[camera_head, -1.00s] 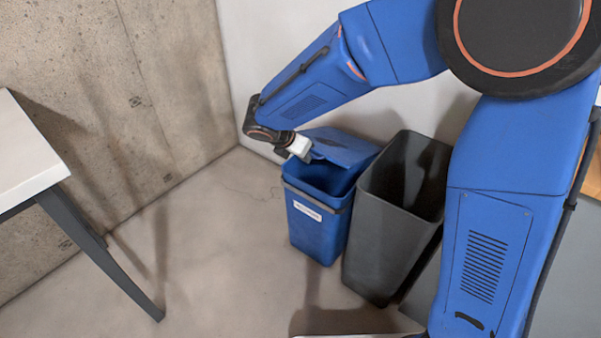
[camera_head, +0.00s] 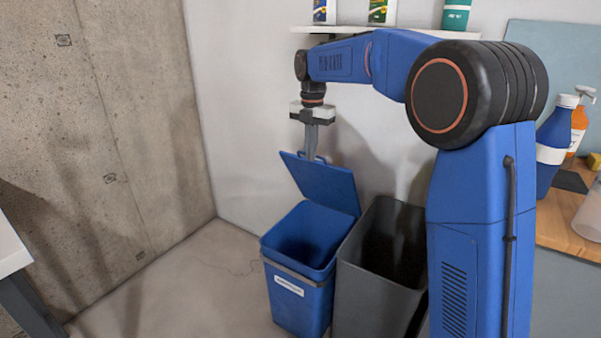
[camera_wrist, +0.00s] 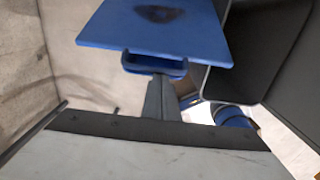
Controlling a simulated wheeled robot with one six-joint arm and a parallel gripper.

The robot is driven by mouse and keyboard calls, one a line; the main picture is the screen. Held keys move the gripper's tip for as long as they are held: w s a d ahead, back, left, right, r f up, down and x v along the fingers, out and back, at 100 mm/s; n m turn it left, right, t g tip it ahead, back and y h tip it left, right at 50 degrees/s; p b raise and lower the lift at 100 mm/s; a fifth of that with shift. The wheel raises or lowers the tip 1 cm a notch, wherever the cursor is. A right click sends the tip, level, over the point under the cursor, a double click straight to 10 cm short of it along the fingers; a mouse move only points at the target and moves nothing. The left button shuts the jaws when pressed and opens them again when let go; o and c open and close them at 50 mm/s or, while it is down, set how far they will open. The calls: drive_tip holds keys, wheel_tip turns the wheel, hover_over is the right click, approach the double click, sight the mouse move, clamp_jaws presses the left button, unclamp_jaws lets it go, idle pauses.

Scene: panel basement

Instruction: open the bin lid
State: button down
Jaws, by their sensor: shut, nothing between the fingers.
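The blue bin (camera_head: 300,298) stands on the floor with a white label on its front. Its blue lid (camera_head: 328,184) is raised and tilted steeply, and the dark inside shows below it. My gripper (camera_head: 310,154) points down at the lid's upper edge, fingers shut. In the wrist view my gripper (camera_wrist: 160,82) is at the loop handle (camera_wrist: 155,66) on the edge of the lid (camera_wrist: 150,28). The fingertips overlap the handle there; I cannot tell whether they touch it or reach into the loop.
A dark grey open bin (camera_head: 372,288) stands close against the blue bin's right side. A wall shelf (camera_head: 345,29) with containers is above my arm. A wooden counter (camera_head: 572,228) with bottles is at right. A white table (camera_head: 10,250) is at left. Floor between is clear.

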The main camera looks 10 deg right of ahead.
drive_tip(key=w+d+r, duration=0.3)
drive_tip(key=w+d, duration=0.1)
drive_tip(key=w, duration=0.1)
drive_tip(key=shift+w, duration=0.25)
drive_tip(key=shift+r, duration=0.1)
idle(0.3)
